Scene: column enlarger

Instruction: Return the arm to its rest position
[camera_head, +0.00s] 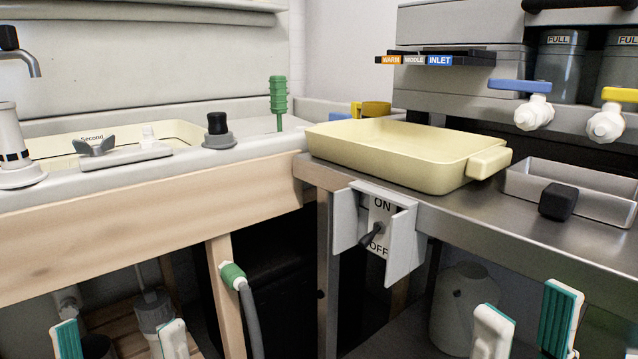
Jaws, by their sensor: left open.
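My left gripper (119,340) is at the bottom left, its two white fingers with teal pads pointing up and wide apart. Nothing is seen between its fingers. My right gripper (527,324) is at the bottom right, its white and teal fingers also apart, with nothing seen between them. Only the fingers show; both arms are out of frame. Both grippers appear in front of and below the counters, touching nothing that I can see.
A switch box (379,233) marked ON and OFF, with side guards, hangs on the counter front. A cream tray (380,147) stands on the metal counter. A grey hose with a green fitting (232,275) hangs by a wooden post. Valves (534,113) stand at right.

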